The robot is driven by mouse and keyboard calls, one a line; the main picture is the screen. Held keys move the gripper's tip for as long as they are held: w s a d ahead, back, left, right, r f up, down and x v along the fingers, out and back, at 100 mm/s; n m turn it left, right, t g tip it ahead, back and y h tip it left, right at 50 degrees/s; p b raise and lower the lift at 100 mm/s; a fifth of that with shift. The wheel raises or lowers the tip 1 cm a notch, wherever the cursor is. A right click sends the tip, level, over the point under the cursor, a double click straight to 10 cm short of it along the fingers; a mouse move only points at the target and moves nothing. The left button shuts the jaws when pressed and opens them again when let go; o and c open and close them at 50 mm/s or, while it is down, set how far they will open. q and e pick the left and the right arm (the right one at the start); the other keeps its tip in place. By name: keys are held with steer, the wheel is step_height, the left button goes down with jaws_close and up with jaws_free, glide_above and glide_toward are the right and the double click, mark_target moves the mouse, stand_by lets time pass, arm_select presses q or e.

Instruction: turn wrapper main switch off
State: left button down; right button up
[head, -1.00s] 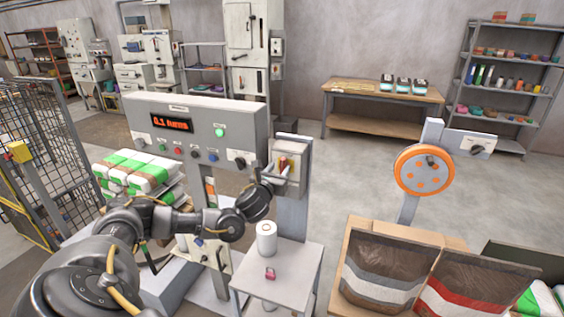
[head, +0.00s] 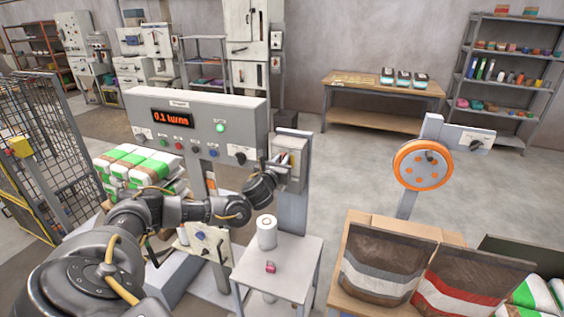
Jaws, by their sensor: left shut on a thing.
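The wrapper main switch is a grey box (head: 296,150) on a post at the right end of the control panel. Its handle is mostly hidden behind my gripper, so I cannot tell its exact position. My left gripper (head: 280,163) is at the front of the box, shut on the handle. My left arm reaches in from the lower left. The grey control panel (head: 200,109) has a lit display reading "0.1 turns", a lit green lamp (head: 220,127) and a black rotary knob (head: 239,157). My right gripper is not in view.
A small table (head: 290,262) below the switch carries a white roll (head: 267,232) and a small pink-red object (head: 270,267). An orange wheel (head: 422,165) on a post and brown bags (head: 385,262) are at the right. Wrapped sacks (head: 137,168) sit behind my arm.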

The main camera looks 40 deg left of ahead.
arm_select(q)
steer(key=shift+s+f, duration=0.1)
steer(key=shift+f, duration=0.25)
steer(key=n, duration=0.6)
steer(key=a+f+n+b, duration=0.1)
steer(key=n, duration=0.4)
steer(key=f+n, duration=0.1)
steer(key=n, duration=0.5)
steer(key=shift+s+a+f+n+b, duration=0.25)
steer(key=shift+s+a+n+b, duration=0.05)
steer(key=shift+a+b, duration=0.1)
stand_by(0.4)
